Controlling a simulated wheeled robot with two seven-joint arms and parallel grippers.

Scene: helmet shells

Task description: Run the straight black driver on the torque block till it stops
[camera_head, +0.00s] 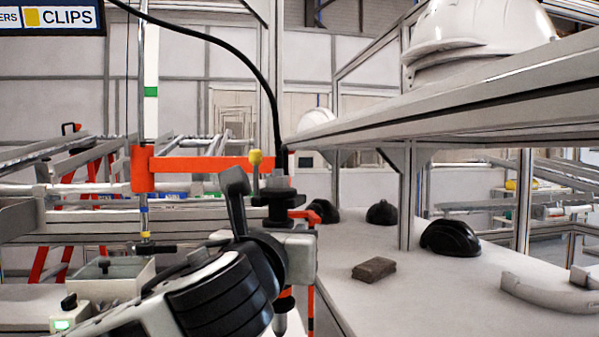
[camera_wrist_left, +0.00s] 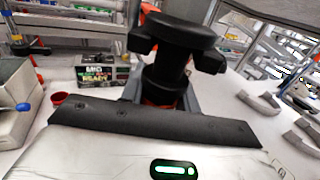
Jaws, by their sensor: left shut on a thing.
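My left gripper (camera_head: 296,250) is shut on the straight black driver (camera_head: 279,200), gripping its body. The driver hangs upright from a black cable in the head view, and its lower end shows below the gripper. In the left wrist view the driver's dark body (camera_wrist_left: 172,50) stands just beyond the gripper's dark front edge. A small box with a lit display reading READY (camera_wrist_left: 103,68), which looks like the torque block, sits on the bench beyond and left of the driver. The driver's tip is hidden there. My right gripper is not in view.
An orange bracket arm (camera_head: 215,163) with a yellow knob (camera_head: 255,158) reaches close behind the driver. A shelf (camera_head: 470,100) with white helmets overhangs the right bench (camera_head: 430,295). Black shells (camera_head: 450,239) and a brown block (camera_head: 374,269) lie there.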

